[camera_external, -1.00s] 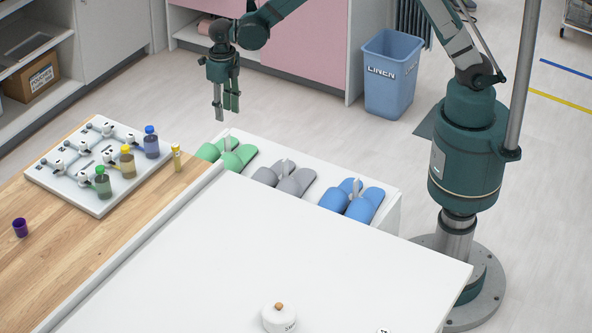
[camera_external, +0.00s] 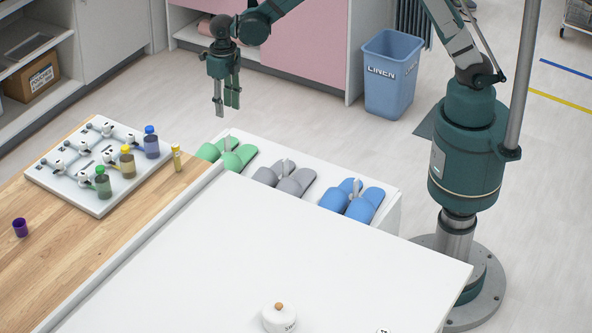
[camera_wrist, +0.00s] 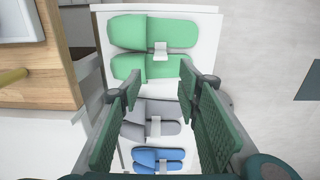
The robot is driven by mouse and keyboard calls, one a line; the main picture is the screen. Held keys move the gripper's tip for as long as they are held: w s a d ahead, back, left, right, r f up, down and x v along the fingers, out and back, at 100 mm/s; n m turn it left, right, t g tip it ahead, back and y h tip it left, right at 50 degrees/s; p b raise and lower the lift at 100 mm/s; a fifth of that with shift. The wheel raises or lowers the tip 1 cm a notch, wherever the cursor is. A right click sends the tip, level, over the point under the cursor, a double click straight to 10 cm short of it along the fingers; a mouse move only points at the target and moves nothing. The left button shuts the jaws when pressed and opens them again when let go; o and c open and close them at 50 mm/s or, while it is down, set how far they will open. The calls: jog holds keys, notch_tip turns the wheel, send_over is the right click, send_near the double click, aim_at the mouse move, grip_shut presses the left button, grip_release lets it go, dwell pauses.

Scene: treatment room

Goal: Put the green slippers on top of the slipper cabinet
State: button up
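The pair of green slippers (camera_external: 239,157) lies at the left end of a row on a low white surface. In the wrist view, the green slippers (camera_wrist: 178,34) lie side by side at the top, with a small pale tab between them. My gripper (camera_external: 227,109) hangs fingers down in the air above and behind the green slippers. In the wrist view, my gripper (camera_wrist: 160,84) is open and empty, its fingers well apart. The white surface under the slippers (camera_external: 305,205) adjoins a larger, higher white top (camera_external: 270,240). I cannot tell which part is named the slipper cabinet.
Grey slippers (camera_external: 295,181) and blue slippers (camera_external: 364,205) share the row. A white lidded pot (camera_external: 279,319) stands on the large top's front. A wooden counter (camera_external: 110,255) at left bears a bottle tray (camera_external: 60,182) and a yellow vial (camera_external: 177,158). A blue linen bin (camera_external: 390,85) stands behind.

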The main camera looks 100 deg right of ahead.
jog(key=s+a+r+m+t, duration=0.2)
jog(key=s+a+r+m, duration=0.4)
jog(key=s+r, duration=0.35)
jog(key=s+a+r+m+t, duration=0.1)
jog(key=s+a+r+m, duration=0.6)
jog(key=r, duration=0.3)
jog(key=s+a+m+t, duration=0.2)
jog(key=s+m, duration=0.5)
jog(key=s, duration=0.5)
jog(key=s+a+m+t, duration=0.2)
jog(key=s+a+m, duration=0.2)
jog(key=s+m, duration=0.3)
jog(key=shift+s+a+r, duration=0.2)
jog(key=shift+s+r, duration=0.1)
jog(key=shift+s, duration=2.1)
